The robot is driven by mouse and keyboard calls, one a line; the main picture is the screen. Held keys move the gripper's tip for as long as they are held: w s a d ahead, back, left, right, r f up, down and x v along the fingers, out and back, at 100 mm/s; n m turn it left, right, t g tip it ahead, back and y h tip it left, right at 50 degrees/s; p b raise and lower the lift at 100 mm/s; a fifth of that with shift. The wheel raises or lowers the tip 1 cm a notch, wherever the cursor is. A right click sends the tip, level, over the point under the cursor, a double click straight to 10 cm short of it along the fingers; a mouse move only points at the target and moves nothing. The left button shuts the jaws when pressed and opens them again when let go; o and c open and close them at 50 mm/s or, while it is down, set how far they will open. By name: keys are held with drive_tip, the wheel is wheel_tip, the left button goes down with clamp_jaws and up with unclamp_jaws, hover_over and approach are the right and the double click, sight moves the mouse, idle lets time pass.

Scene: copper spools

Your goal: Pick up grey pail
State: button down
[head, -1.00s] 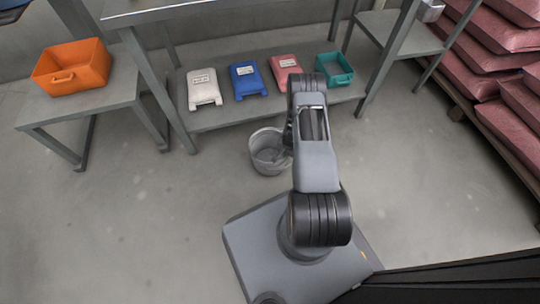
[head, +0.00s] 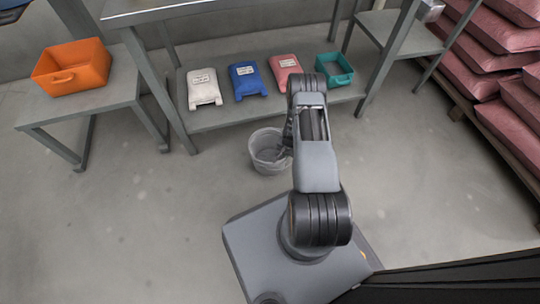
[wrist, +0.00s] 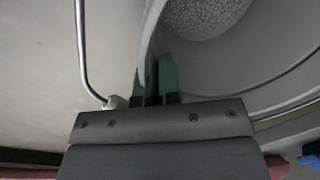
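The grey pail (head: 257,158) stands on the floor in the head view, just left of my arm, which hides its right side. In the wrist view its curved wall (wrist: 215,75) fills the right side, with a speckled round area inside. A thin metal handle (wrist: 81,50) hangs outside the wall on the left. My gripper (wrist: 155,72) has green fingers close together, one on each side of the pail's rim. It looks shut on the rim. In the head view the fingers are mostly hidden by my arm.
A grey bench stands behind the pail; its lower shelf (head: 225,117) holds white, blue and pink packs and a teal bin (head: 334,69). An orange bin (head: 72,68) sits on a low table at left. Red sacks (head: 490,60) are stacked at right. Floor left of the pail is clear.

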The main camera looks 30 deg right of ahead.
drive_tip(key=shift+r, duration=0.1)
drive_tip(key=shift+r+p, duration=0.5)
drive_tip(key=shift+r, duration=0.1)
wheel_tip(320, 180, up, 3)
drive_tip(key=shift+f+p, duration=0.15)
drive_tip(key=shift+p, duration=0.7)
drive_tip(key=s+d+r+b, duration=0.1)
drive_tip(key=s+d+r, duration=0.1)
drive_tip(key=s+r, duration=0.2)
drive_tip(key=s+d+r+b, duration=0.1)
drive_tip(key=s+r, duration=0.4)
drive_tip(key=s, duration=0.4)
drive_tip(key=shift+s+d, duration=0.2)
drive_tip(key=shift+d, duration=0.2)
